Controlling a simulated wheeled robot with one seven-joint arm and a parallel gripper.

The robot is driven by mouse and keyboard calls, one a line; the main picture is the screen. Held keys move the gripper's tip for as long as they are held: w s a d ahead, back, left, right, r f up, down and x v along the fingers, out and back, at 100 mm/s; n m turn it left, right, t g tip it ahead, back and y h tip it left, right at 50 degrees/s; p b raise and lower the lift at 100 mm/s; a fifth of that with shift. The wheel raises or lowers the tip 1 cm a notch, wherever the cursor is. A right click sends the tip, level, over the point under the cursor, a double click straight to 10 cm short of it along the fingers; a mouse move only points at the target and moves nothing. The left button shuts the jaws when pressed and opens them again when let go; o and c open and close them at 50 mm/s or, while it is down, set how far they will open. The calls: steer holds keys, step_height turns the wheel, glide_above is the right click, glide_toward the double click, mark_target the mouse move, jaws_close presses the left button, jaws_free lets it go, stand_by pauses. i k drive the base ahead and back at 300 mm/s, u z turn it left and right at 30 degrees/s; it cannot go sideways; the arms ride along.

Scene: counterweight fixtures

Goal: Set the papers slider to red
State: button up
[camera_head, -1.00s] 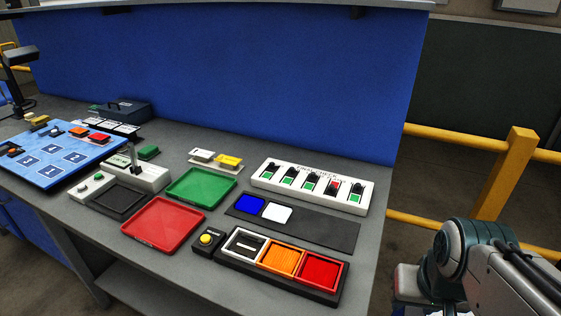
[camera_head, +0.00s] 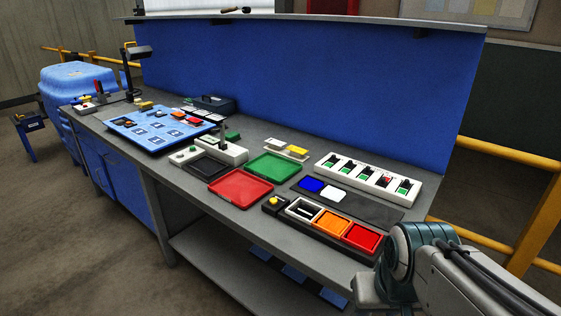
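A white panel (camera_head: 411,198) with a row of several black sliders stands at the right of the grey bench, near the blue back wall. Most of its slots show green. The slot second from the right shows red (camera_head: 387,180). The labels are too small to read, so I cannot tell which slider is the papers one. My gripper's fingers are not in view.
In front of the panel lie a dark mat (camera_head: 372,209) with blue and white tiles and a black holder with an orange tray (camera_head: 329,223) and a red tray (camera_head: 362,237). Green (camera_head: 274,167) and larger red (camera_head: 241,188) trays lie left. A yellow rail (camera_head: 510,153) runs at right.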

mark_target(333, 159)
steer(key=u, duration=0.6)
steer(key=k, duration=0.85)
steer(key=u, duration=0.9)
steer(key=i, duration=1.2)
steer(key=z, duration=0.4)
steer(key=i, duration=0.9)
steer(key=z, duration=1.5)
steer(key=i, duration=0.45)
steer(key=z, duration=0.4)
